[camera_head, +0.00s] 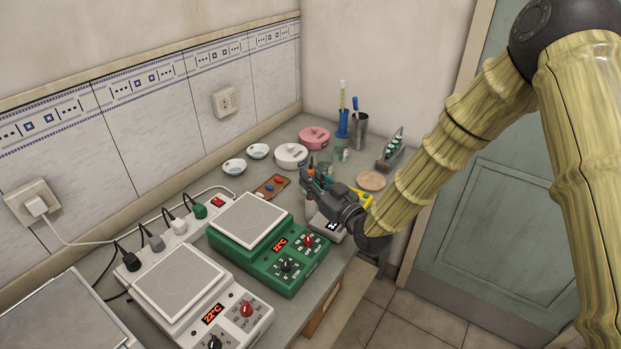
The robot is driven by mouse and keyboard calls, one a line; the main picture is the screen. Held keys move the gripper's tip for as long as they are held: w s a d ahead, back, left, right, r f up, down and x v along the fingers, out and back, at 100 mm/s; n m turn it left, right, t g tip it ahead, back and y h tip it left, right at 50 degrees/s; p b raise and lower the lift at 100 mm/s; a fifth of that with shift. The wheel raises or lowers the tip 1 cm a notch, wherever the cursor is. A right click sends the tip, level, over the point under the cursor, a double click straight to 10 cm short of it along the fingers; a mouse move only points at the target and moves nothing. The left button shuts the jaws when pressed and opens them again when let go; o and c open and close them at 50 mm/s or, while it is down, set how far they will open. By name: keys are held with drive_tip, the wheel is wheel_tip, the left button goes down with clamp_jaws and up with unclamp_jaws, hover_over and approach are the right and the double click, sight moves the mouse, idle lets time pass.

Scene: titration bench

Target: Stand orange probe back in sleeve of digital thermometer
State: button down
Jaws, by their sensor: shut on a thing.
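My gripper (308,178) is shut near the far right part of the bench, over the white digital thermometer. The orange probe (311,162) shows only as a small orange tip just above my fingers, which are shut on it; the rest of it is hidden. The digital thermometer (324,229) stands on the bench below my gripper, with a small dark display. My gripper covers much of it, and its sleeve cannot be made out. I cannot tell whether the probe touches the sleeve.
A green hotplate (262,262) and a white hotplate (180,275) stand to the left. A yellow object (364,198) lies right.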

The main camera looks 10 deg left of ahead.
drive_tip(key=shift+f, duration=0.25)
drive_tip(key=c, duration=1.3)
unclamp_jaws()
drive_tip(key=shift+d, duration=0.1)
drive_tip(key=v, duration=1.2)
